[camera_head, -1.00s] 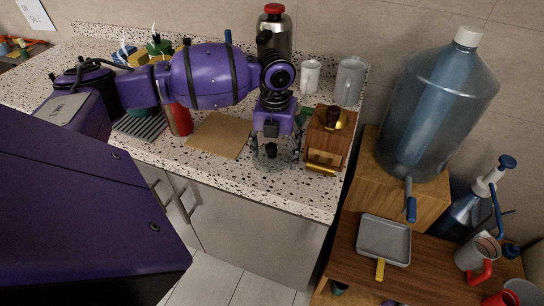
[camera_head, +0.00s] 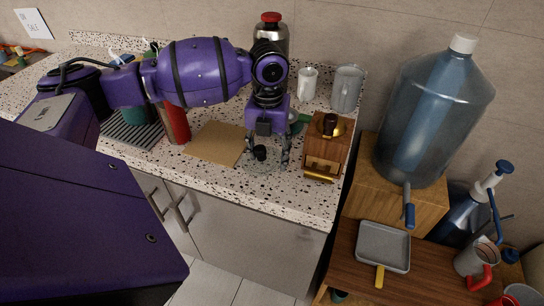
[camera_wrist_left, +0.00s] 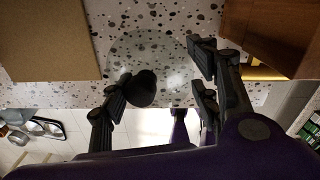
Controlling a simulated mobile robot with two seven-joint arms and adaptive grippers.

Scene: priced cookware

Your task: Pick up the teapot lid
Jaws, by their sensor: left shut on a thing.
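The teapot lid shows as clear glass with a black round knob (camera_head: 260,153) over the front part of the speckled counter, left of the wooden coffee grinder. The knob also shows in the left wrist view (camera_wrist_left: 142,88), close to the left finger. My left gripper (camera_head: 267,160) points down with its fingers on either side of the glass and is shut on the lid. The clear glass blends into the counter, so its rim, the teapot's outline and any gap between lid and teapot are hard to make out. My right gripper is not in view.
The wooden grinder (camera_head: 326,154) stands close on the right. A brown mat (camera_head: 213,143) and a red canister (camera_head: 177,125) are left. A white mug (camera_head: 307,84), a grey pitcher (camera_head: 346,89) and a red-capped flask (camera_head: 271,35) stand behind. The counter's front edge is near.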

